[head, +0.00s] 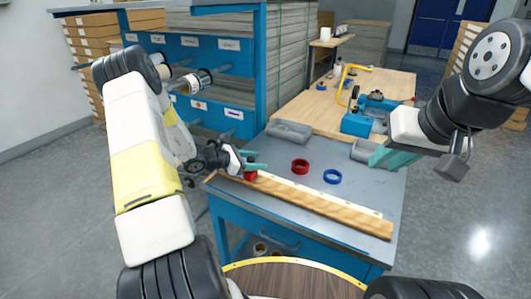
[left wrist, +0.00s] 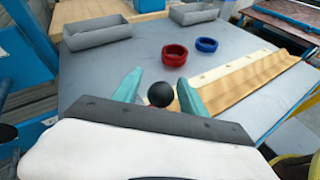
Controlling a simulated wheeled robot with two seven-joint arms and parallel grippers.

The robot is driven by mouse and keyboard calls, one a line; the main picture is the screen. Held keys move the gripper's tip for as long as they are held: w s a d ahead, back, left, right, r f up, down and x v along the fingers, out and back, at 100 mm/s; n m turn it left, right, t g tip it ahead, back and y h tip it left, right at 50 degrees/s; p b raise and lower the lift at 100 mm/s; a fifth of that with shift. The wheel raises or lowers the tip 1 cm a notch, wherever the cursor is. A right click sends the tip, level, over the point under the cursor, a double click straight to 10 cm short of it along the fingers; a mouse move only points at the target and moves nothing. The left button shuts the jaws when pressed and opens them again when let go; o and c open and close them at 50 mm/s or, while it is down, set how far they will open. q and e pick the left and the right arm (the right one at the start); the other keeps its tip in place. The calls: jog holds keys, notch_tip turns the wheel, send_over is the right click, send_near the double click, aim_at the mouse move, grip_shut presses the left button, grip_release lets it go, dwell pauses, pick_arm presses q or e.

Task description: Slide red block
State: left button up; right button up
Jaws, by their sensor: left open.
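The small red block (head: 250,176) sits at the left end of a long wooden strip (head: 340,217) along the table's front edge. My left gripper (head: 254,160) is open, with its teal fingers just above and beside the block. I cannot tell whether the fingers touch anything. My right gripper (head: 384,156) hangs over the table's right side near a grey tray; its jaw opening is unclear.
A red ring (head: 300,166) and a blue ring (head: 332,176) lie on the grey table (head: 280,150) behind the strip. A grey tray (head: 289,130) stands at the table's back left. A blue machine (head: 358,121) stands on the wooden bench behind. A blue shelf rack is at left.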

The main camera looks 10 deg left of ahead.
pick_arm(q)
jog(key=shift+w+d+f, duration=0.15)
jog(key=shift+w+d, duration=0.05)
jog(key=shift+d, duration=0.05)
grip_shut()
dwell(1.4)
